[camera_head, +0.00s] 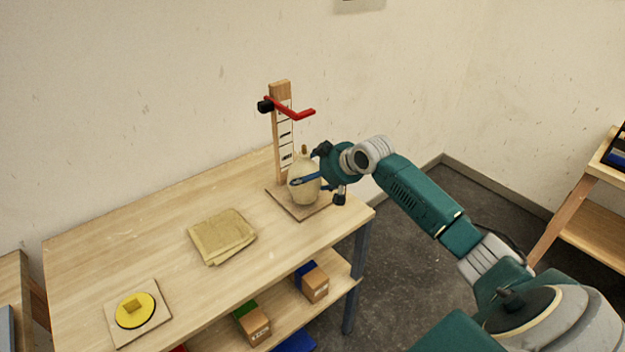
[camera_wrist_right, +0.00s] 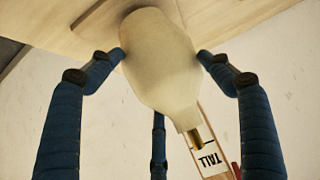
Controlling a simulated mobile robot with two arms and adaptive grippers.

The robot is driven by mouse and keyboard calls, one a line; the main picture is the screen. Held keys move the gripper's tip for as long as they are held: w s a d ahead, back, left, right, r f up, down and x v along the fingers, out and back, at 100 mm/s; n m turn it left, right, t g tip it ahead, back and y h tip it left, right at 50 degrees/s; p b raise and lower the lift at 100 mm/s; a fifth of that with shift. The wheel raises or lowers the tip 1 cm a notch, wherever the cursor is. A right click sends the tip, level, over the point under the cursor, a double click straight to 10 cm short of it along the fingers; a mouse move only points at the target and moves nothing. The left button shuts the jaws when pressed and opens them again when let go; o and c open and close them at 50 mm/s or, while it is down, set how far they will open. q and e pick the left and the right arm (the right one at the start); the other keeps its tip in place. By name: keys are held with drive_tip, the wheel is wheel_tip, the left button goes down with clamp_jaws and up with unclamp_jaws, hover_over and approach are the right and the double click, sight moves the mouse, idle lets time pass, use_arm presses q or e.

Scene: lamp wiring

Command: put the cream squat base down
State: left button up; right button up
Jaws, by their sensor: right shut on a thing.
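The cream squat base (camera_head: 304,184) is a rounded, bottle-like body with a narrow neck and a brass-coloured tip. It is upright at the foot of the wooden height gauge (camera_head: 284,135), over the gauge's board (camera_head: 299,211). I cannot tell whether its bottom touches the board. My right gripper (camera_head: 312,181) is shut on the base from the right side. In the right wrist view the blue fingers stand around the base (camera_wrist_right: 160,60), with fingertips against its sides. My left gripper is not in view.
The gauge carries a red arm (camera_head: 290,108) above the base. A folded tan cloth (camera_head: 222,237) lies mid-table. A yellow disc (camera_head: 135,310) sits on a square board at the front left. Small boxes (camera_head: 315,285) stand on the lower shelf. Bare tabletop lies around the cloth.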

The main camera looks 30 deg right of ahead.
drive_tip(key=shift+f+p, duration=0.3)
drive_tip(key=shift+f, duration=0.8)
drive_tip(key=o, duration=2)
drive_tip(key=shift+s+f, duration=0.15)
drive_tip(key=shift+f, duration=0.1)
drive_tip(key=shift+r, duration=0.1)
drive_tip(key=a+b+v, duration=0.1)
drive_tip(key=b+v, duration=0.1)
drive_tip(key=v, duration=1)
drive_tip(key=shift+d, duration=0.45)
